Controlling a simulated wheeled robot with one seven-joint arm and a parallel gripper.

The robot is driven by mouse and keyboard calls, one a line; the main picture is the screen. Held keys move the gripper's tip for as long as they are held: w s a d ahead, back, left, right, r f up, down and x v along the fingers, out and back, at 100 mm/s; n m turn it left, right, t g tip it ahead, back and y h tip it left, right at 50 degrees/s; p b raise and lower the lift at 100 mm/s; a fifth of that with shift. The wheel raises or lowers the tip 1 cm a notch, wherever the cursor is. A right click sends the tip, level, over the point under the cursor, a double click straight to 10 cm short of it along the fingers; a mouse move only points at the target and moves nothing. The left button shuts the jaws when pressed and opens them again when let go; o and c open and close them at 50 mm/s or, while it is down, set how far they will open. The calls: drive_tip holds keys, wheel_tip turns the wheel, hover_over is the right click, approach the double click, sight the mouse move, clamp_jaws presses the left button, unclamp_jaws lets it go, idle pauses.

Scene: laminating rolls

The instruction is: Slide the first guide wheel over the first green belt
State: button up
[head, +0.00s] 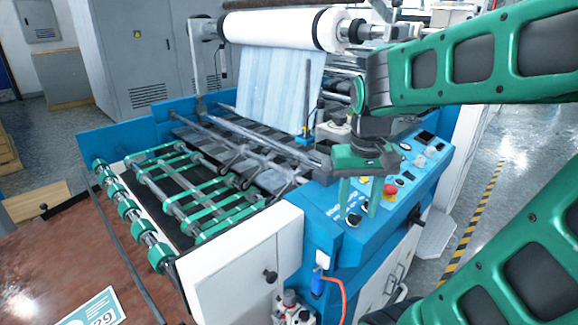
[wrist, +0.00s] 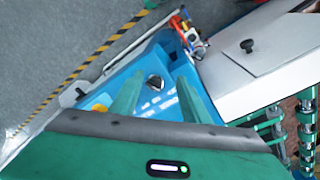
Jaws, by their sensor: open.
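Several green belts (head: 222,212) run over the rollers of the delivery section at the left of the blue machine. Small dark wheel-like parts (head: 243,183), which may be the guide wheels, sit along a metal cross bar (head: 240,133) at the inner end of the belts. I cannot tell which wheel or belt is the first. My gripper (head: 358,206) is open and empty, pointing down over the blue control panel, to the right of the belts and apart from them. In the wrist view its two green fingers (wrist: 158,88) are spread above the panel, with green rollers at the lower right.
The control panel (head: 340,207) carries knobs and a red button (head: 390,189). A white side cover (head: 245,262) stands between the panel and the belts. A large white roll (head: 275,27) hangs above the machine. A brown table (head: 62,262) lies at the front left.

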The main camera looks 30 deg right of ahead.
drive_tip(key=w+a+r+n+t, duration=0.1)
drive_tip(key=w+a+r, duration=0.15)
drive_tip(key=w, duration=0.65)
drive_tip(key=w+a+r+t, duration=0.1)
drive_tip(key=w+r, duration=0.3)
drive_tip(key=w, duration=0.4)
drive_tip(key=m+t+h, duration=0.1)
approach(295, 162)
drive_tip(key=x, duration=0.8)
drive_tip(key=shift+a, duration=0.2)
drive_tip(key=shift+c, duration=0.5)
clamp_jaws()
drive_tip(key=shift+d+h, duration=0.1)
drive_tip(key=shift+h, duration=0.2)
